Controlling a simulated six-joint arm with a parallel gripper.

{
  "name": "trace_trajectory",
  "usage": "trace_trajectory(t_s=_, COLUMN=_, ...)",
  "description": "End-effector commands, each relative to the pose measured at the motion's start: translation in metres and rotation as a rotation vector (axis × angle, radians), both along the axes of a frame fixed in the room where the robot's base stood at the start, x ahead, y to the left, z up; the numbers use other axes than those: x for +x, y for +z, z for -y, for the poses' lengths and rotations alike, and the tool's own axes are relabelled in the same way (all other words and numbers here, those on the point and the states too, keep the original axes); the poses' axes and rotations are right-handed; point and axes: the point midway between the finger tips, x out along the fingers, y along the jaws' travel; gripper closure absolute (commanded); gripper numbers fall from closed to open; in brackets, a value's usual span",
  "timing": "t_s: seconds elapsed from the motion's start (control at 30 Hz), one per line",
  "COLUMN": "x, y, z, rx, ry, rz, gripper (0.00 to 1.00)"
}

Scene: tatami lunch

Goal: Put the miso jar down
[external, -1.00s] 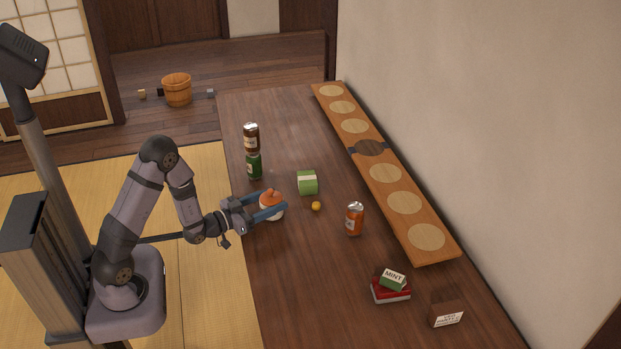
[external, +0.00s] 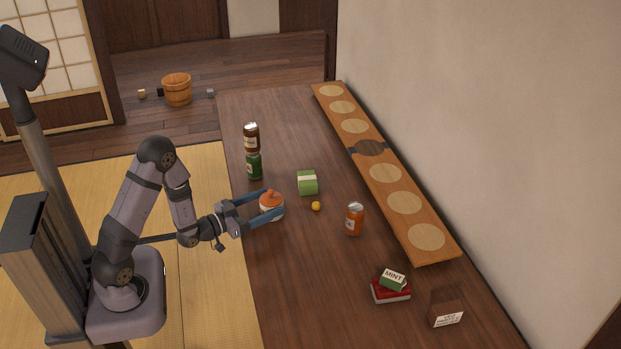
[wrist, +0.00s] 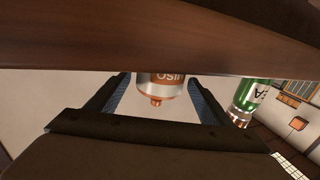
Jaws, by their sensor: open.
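The miso jar (external: 271,207), white with an orange lid and knob, stands upright on the dark wooden table (external: 300,270). My gripper (external: 268,205) is open, its two blue fingers reaching on either side of the jar, with gaps visible. In the wrist view, the jar (wrist: 158,84) appears upside down between the far ends of the fingers (wrist: 155,95), with its lettering partly visible and space on both sides.
A long board (external: 436,253) lies along the wall.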

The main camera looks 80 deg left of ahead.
Motion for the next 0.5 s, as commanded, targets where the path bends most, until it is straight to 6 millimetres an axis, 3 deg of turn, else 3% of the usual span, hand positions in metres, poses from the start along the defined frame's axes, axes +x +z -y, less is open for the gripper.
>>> trace_trajectory(t_s=0.2, x=-0.019, y=0.002, z=0.006, rx=-0.003, ry=0.001, rz=-0.004, gripper=0.27)
trace_trajectory(t_s=0.47, x=-0.028, y=0.000, z=0.010, rx=0.000, ry=0.000, rz=-0.001, gripper=0.27)
trace_trajectory(t_s=0.5, x=-0.029, y=0.000, z=0.010, rx=0.000, ry=0.000, rz=-0.001, gripper=0.23)
